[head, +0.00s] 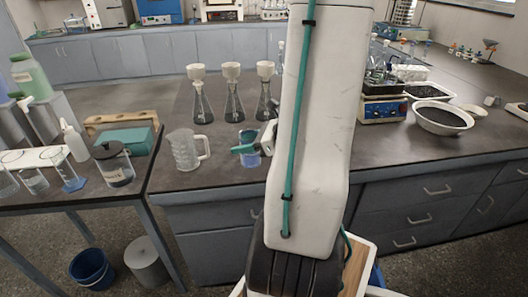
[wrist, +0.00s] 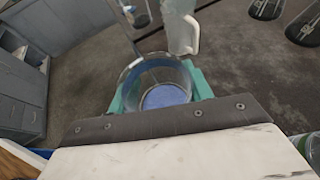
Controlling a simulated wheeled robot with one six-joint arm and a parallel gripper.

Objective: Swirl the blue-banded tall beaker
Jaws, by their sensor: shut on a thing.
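The blue-banded beaker (head: 252,159) is a clear vessel with blue on it, above or on the front part of the dark counter (head: 215,174). My gripper (head: 245,149) has teal fingers closed around it. In the wrist view the beaker (wrist: 160,78) shows its round open mouth and a blue bottom, with a teal finger of my gripper (wrist: 158,90) on each side. It looks roughly upright in the head view. My arm hides part of the area to its right. I cannot tell whether its base touches the counter.
A clear handled jug (head: 184,151) stands close left of the beaker. Flasks with funnels (head: 233,107) stand in a row behind. A balance-like device (head: 383,108) and a white bowl (head: 443,119) are to the right. A side table (head: 92,197) with glassware is at left.

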